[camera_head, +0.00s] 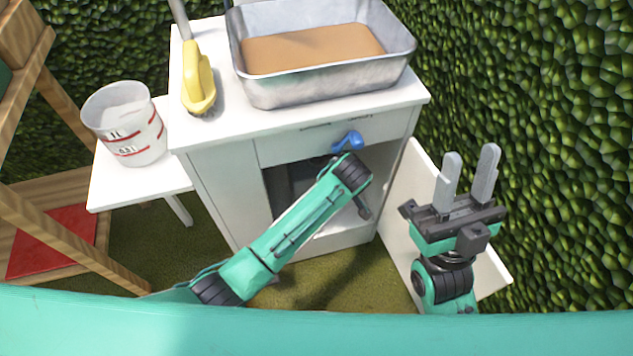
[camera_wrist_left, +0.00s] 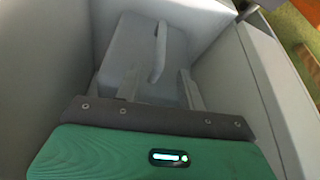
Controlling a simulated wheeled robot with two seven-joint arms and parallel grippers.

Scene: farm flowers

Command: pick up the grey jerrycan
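A pale grey, box-like shape that looks like the jerrycan (camera_wrist_left: 125,48) stands inside the cabinet in the left wrist view. A narrow upright strip, perhaps its handle, shows at its right part. My left gripper (camera_wrist_left: 160,75) is inside the cabinet with its fingers apart, in front of the jerrycan. The strip shows between the fingertips; I cannot tell whether they touch it. In the head view, a dark grey part of the cabinet's inside shows, and my left arm mostly hides the can and the left gripper. My right gripper (camera_head: 468,178) is open and empty, right of the cabinet.
The white cabinet (camera_head: 222,195) has an open door (camera_head: 490,270) on its right and a blue handle (camera_head: 347,140) in front. A metal basin (camera_head: 330,88) and yellow brush (camera_head: 197,80) are on top. A bucket (camera_head: 135,135) stands on a side table (camera_head: 125,190). Hedges enclose the area.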

